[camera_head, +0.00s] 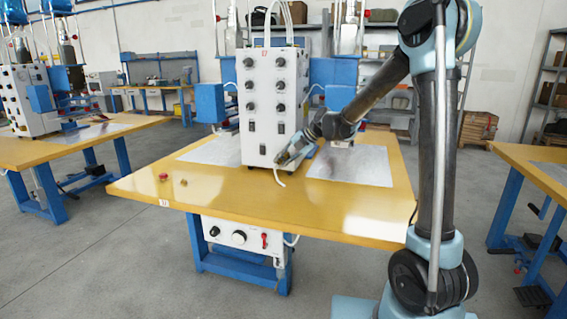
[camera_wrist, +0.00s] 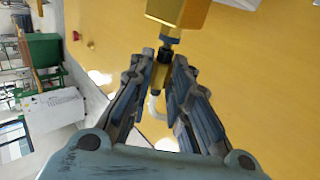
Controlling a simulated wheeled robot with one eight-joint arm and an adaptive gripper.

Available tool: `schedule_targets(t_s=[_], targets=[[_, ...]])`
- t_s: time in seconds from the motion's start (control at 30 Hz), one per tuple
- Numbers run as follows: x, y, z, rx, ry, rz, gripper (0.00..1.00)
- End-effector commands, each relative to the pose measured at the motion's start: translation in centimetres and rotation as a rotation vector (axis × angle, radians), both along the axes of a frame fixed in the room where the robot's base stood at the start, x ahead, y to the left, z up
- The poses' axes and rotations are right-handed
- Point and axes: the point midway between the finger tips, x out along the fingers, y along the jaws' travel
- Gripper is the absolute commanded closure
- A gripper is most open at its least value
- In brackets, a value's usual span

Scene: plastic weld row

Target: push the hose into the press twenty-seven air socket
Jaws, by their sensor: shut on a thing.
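My gripper (camera_head: 285,157) is low at the front of the white press control box (camera_head: 262,100), just above the yellow table. In the wrist view my gripper (camera_wrist: 164,59) has its fingers on both sides of a brass-and-black hose end (camera_wrist: 158,77). The white hose (camera_wrist: 155,108) curves away below it; it also hangs from the gripper in the head view (camera_head: 279,178). A brass-coloured block (camera_wrist: 180,10) with a short dark-tipped fitting (camera_wrist: 168,40), seemingly the air socket, is just beyond the fingertips. The hose end is nearly in line with it; I cannot tell whether they touch.
The yellow table (camera_head: 300,212) has a red button (camera_head: 163,177) and a small brass knob (camera_head: 183,183) at left. A metal sheet (camera_head: 350,168) lies right of the box. A lower control panel (camera_head: 240,236) hangs under the front edge. The front tabletop is clear.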

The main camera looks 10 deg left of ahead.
Motion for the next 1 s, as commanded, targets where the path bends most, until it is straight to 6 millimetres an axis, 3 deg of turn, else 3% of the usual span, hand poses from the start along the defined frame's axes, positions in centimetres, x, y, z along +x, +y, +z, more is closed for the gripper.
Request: schedule_targets(t_s=[0.5,0.53,0.63,1.0], targets=[[0.52,-0.06,0.01,0.000,0.000,0.000,1.00],[0.53,-0.06,0.01,0.000,0.000,0.000,0.80],[0.52,-0.06,0.01,0.000,0.000,0.000,0.59],[0.51,-0.06,0.16,0.000,0.000,0.000,0.59]])
